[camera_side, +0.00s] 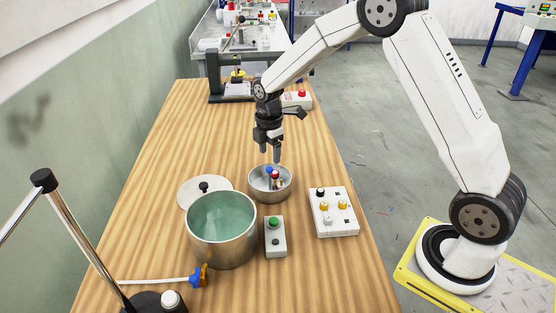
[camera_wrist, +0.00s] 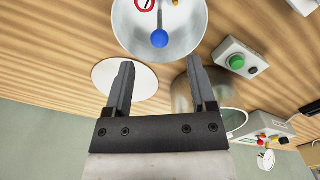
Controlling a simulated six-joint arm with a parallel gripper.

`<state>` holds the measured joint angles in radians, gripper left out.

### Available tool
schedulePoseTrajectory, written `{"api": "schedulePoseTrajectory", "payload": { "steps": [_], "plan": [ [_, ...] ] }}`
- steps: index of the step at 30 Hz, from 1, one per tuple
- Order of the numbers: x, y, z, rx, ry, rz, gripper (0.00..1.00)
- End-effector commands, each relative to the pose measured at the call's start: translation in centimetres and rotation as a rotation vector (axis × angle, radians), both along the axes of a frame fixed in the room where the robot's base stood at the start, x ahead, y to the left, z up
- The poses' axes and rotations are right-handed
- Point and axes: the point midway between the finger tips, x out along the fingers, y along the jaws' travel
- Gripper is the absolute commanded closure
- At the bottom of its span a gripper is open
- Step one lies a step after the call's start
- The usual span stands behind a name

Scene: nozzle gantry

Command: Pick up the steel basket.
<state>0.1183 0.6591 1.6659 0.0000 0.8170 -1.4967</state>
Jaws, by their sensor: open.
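The steel basket (camera_side: 254,193) is a small, round, shallow bowl-like vessel standing upright on the wooden table, behind the big pot. It holds small items, among them a blue-ended one (camera_wrist: 159,38) and a red one (camera_side: 275,174). In the wrist view the basket (camera_wrist: 185,42) is at the top, cut off by the frame edge, beyond my fingertips. My gripper (camera_side: 270,155) points down just above the basket, apart from it. Its two fingers (camera_wrist: 160,68) are spread with nothing between them.
A big steel pot (camera_side: 222,248) and its pale lid (camera_side: 190,192) stand close by on the left. A green-button box (camera_side: 275,244) is in front, and a white control panel (camera_side: 334,217) to the right. A lamp-like stand (camera_side: 75,235) is front left. The table behind the basket's left is bare.

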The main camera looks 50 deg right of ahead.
Motion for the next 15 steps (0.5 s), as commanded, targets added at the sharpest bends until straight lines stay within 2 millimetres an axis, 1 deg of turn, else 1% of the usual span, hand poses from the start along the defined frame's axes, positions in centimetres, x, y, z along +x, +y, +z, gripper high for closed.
{"api": "schedulePoseTrajectory", "payload": {
  "steps": [5,12,15],
  "plan": [
    [0.0,0.0,-0.4,0.000,0.001,0.000,0.28],
    [0.0,0.0,-2.2,0.000,0.001,-0.001,0.28],
    [0.0,0.0,-2.6,0.000,0.001,-0.001,0.28]
  ]
}}
